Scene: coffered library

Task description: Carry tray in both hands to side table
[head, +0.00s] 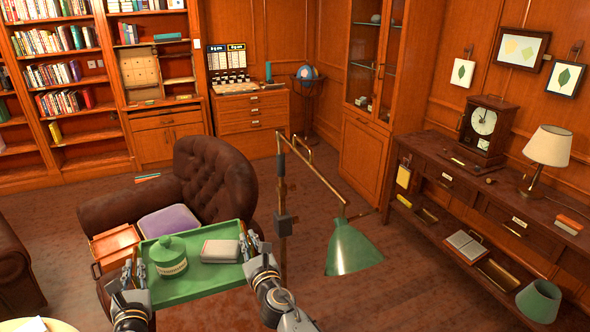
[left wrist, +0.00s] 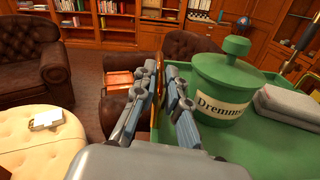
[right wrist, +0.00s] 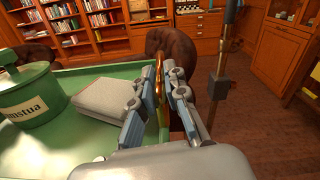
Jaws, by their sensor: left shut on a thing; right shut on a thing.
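The green tray (head: 200,289) is held level in front of me, over the front of a brown armchair. A lidded green jar (head: 168,255) with a label stands on its left part, and a pale book-like block (head: 220,251) lies at its right. My left gripper (head: 135,268) is shut on the tray's left end; it also shows in the left wrist view (left wrist: 160,78). My right gripper (head: 250,243) is shut on the brass handle (right wrist: 160,85) at the right end.
A floor lamp with a green shade (head: 352,250) and brass pole stands close right of the tray. The armchair (head: 215,180) holds a purple cushion (head: 169,221). A long console (head: 460,205) with a clock and lamp lines the right wall.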

